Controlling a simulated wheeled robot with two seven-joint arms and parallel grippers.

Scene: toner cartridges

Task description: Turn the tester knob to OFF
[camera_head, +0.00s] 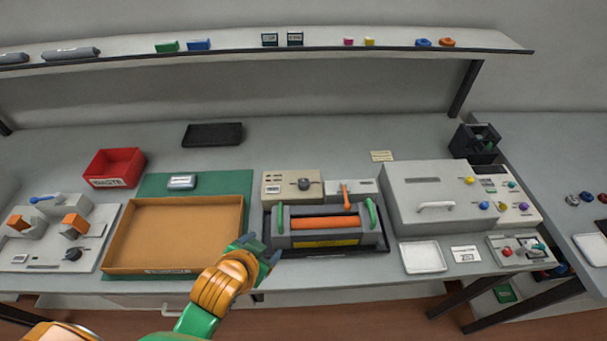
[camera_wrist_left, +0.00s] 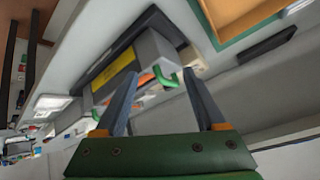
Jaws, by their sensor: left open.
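A beige box (camera_head: 291,187) with a dark round knob (camera_head: 304,184) on its top stands behind the toner cartridge; I take it to be the tester, but its lettering is too small to read. The grey toner cartridge (camera_head: 288,238), with an orange roller and green end handles, lies in a black tray in front of that box. My left gripper (camera_head: 258,250) is open and empty at the front left of the cartridge, apart from the knob. The left wrist view shows its spread fingers (camera_wrist_left: 160,78) with the cartridge's end (camera_wrist_left: 152,48) beyond them. My right gripper is out of view.
An orange-brown tray (camera_head: 122,232) stands left of the cartridge. A unit with a lever (camera_head: 346,191) adjoins the knob box on the right, then a large grey machine (camera_head: 400,205). Another panel (camera_head: 22,262) stands far left. The bench behind is mostly clear below the shelf (camera_head: 250,54).

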